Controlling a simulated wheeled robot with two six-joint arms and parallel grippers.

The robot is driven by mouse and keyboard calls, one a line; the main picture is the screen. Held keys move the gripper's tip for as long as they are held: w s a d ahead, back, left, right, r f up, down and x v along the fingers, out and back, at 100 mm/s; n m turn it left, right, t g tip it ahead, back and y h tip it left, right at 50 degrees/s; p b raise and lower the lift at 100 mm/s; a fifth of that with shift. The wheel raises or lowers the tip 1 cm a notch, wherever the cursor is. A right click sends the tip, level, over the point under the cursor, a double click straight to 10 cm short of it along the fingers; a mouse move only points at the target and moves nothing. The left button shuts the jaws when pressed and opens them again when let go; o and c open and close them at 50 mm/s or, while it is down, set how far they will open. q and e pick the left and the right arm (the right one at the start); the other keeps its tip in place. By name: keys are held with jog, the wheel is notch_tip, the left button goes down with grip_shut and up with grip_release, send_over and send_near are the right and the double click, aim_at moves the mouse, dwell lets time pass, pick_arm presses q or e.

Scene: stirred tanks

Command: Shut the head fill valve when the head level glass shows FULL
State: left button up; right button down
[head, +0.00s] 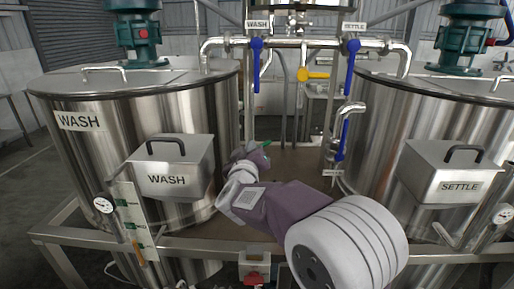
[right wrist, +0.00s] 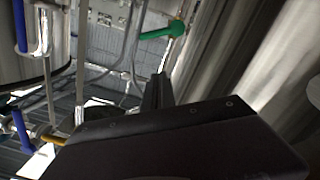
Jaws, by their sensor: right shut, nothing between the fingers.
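My right arm reaches from the lower right of the head view toward the wash tank. My right gripper (head: 262,150) is at its far end, small and partly hidden by the wrist. In the right wrist view its dark fingers (right wrist: 158,88) are shut and empty, just below a green valve lever (right wrist: 163,32). No label for the head fill valve is readable. The head tank (head: 300,4) is cut off at the top, and I cannot make out its level glass. My left gripper is out of view.
The wash tank (head: 85,100) stands left and the settle tank (head: 440,110) right. Blue levers (head: 256,62) (head: 350,65) hang below the pipe, with a yellow lever (head: 314,74) between. A steel wash box (head: 172,170) and a level gauge (head: 133,222) stand left of my arm.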

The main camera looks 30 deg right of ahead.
jog(key=w+d+f, duration=0.3)
jog(key=w+d, duration=0.3)
jog(key=d, duration=0.1)
jog(key=shift+w+f, duration=0.25)
jog(key=shift+w, duration=0.15)
jog(key=shift+s+d+f+m+b, duration=0.15)
jog(key=shift+d+f+m+b, duration=0.1)
jog(key=shift+m+b, duration=0.45)
jog(key=f+m+b, duration=0.1)
jog(key=m+b, duration=0.1)
jog(key=d+f+m+b, duration=0.1)
jog(key=b, duration=0.1)
jog(key=shift+s+d+m, duration=0.1)
jog(key=shift+s+m, duration=0.3)
dwell(0.5)
